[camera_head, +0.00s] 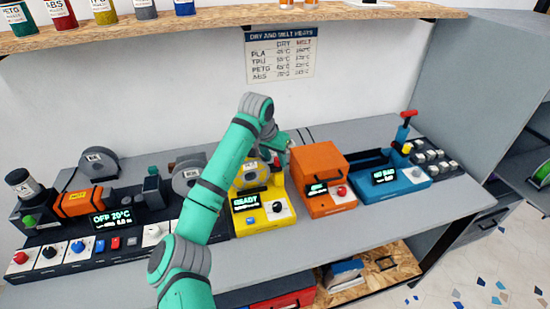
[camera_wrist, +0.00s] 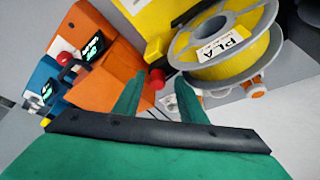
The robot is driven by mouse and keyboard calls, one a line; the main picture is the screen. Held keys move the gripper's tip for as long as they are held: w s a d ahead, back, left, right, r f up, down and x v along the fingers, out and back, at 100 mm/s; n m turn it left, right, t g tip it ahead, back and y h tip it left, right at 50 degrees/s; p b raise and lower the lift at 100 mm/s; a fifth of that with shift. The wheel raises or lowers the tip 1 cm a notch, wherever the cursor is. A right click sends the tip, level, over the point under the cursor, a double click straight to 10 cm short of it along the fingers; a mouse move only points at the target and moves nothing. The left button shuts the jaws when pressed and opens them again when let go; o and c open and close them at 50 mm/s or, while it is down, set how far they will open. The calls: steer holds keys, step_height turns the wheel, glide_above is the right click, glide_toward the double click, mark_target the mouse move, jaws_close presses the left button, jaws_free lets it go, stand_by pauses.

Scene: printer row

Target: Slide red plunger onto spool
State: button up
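A spool of yellow filament with a PLA label stands at the yellow machine (camera_head: 262,215); the spool (camera_wrist: 225,45) fills the upper right of the wrist view. It is partly hidden by my arm in the head view (camera_head: 250,175). A small red knob-like part, which looks like the red plunger (camera_wrist: 155,78), shows left of the spool, apart from its rim in the picture. My gripper (camera_wrist: 161,80) is open, with the red part between its fingertips in the picture; I cannot tell whether they touch it.
Right of the yellow machine stand an orange machine (camera_head: 319,165) and a blue machine (camera_head: 400,183) with a red-topped post (camera_head: 407,116). A dark extruder unit (camera_head: 120,225) with knobs and grey spools fills the left. The grey table's front strip (camera_head: 300,240) is clear.

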steer(key=v, duration=1)
steer(key=shift+r, duration=0.4)
steer(key=shift+s, duration=0.15)
